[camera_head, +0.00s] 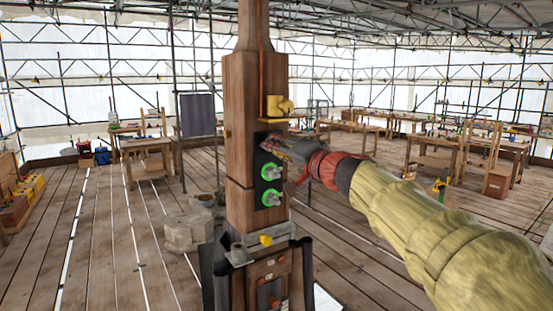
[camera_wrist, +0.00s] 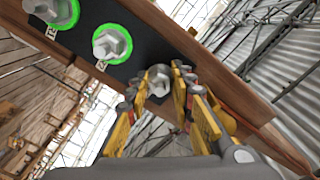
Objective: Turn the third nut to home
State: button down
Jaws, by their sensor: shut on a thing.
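A dark plate (camera_head: 263,204) is set in the face of the wooden post (camera_head: 240,110) and carries a column of nuts. Two grey nuts with bright green rings, the middle one (camera_head: 271,171) and the lowest one (camera_head: 270,197), stand free. In the wrist view they are the middle nut (camera_wrist: 112,44) and the far nut (camera_wrist: 50,9). The third nut (camera_wrist: 159,77) is the top one and shows no green ring. My gripper (camera_head: 275,147) has its yellow-sided fingers (camera_wrist: 160,87) shut on this nut. In the head view, the gripper hides the nut.
A yellow fitting (camera_head: 279,106) juts from the post just above my gripper. A metal collar with a yellow block (camera_head: 266,240) sits below the plate. Stone blocks (camera_head: 188,228) lie left of the post. Workbenches stand farther back; the plank floor between is mostly clear.

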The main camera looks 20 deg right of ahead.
jog(key=shift+w+d+r+n+p, duration=0.15)
jog(key=shift+n+p, duration=2.4)
jog(key=shift+n, duration=2.9)
jog(key=shift+s+d+f+n+p, duration=0.15)
jog(key=shift+n+p, duration=2.35)
jog(key=shift+n, duration=3)
jog(key=shift+w+d+r+n+p, duration=0.15)
jog(key=shift+n+p, duration=2.4)
jog(key=shift+n, duration=2.9)
jog(key=c, duration=1.9)
grip_release()
jog(key=shift+o, duration=1.3)
